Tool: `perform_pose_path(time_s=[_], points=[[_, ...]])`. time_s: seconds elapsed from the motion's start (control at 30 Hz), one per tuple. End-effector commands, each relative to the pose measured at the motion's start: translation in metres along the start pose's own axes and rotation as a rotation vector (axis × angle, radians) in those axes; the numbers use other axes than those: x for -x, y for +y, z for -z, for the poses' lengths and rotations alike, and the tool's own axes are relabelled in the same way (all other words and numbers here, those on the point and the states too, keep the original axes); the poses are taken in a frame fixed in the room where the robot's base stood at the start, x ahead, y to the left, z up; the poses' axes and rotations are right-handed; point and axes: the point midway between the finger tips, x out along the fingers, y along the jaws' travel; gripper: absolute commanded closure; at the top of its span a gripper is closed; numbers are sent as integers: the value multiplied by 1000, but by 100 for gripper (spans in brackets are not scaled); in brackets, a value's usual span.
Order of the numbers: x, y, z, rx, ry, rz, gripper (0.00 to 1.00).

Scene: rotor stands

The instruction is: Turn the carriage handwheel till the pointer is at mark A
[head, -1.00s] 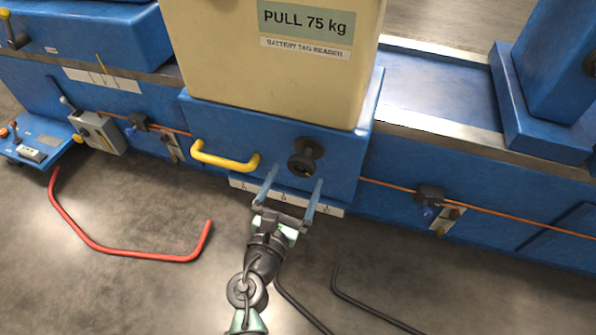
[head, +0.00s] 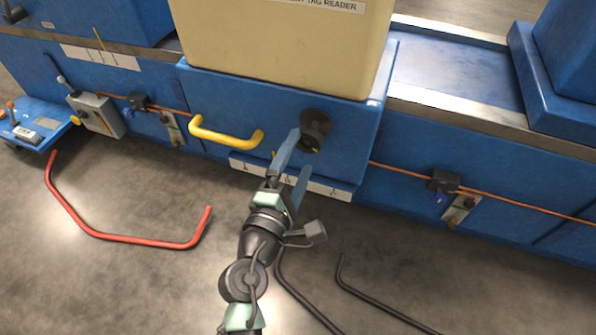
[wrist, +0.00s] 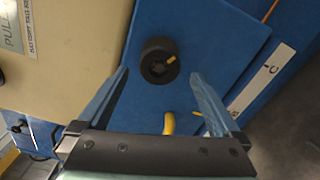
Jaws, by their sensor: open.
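The carriage handwheel is a small black round wheel (head: 316,124) on the blue front of the carriage (head: 352,140). It also shows in the wrist view (wrist: 158,60), with a yellow mark on its face. My gripper (head: 299,150) is open and empty, its blue fingers apart just in front of the wheel. In the wrist view the wheel lies between the fingertips (wrist: 158,73), seemingly beyond them. A white scale strip (head: 330,190) runs below; the letter C is legible in the wrist view. The small yellow pointer (head: 274,155) is near the strip's middle; a finger hides its exact reading.
A yellow handle (head: 225,136) sticks out left of the wheel. A cream housing (head: 285,50) stands above. A red bar (head: 130,240) and black bars (head: 375,305) lie at floor level. An orange cable (head: 520,206) runs along the blue bed.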

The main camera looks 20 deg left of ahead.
Motion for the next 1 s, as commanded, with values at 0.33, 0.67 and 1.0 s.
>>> perform_pose_path(time_s=[0.33,0.67,1.0], points=[[0,1,0,-282,-1,-1,0],[-7,1,-1,-277,-1,0,0],[-34,1,-1,-275,-1,-1,0]])
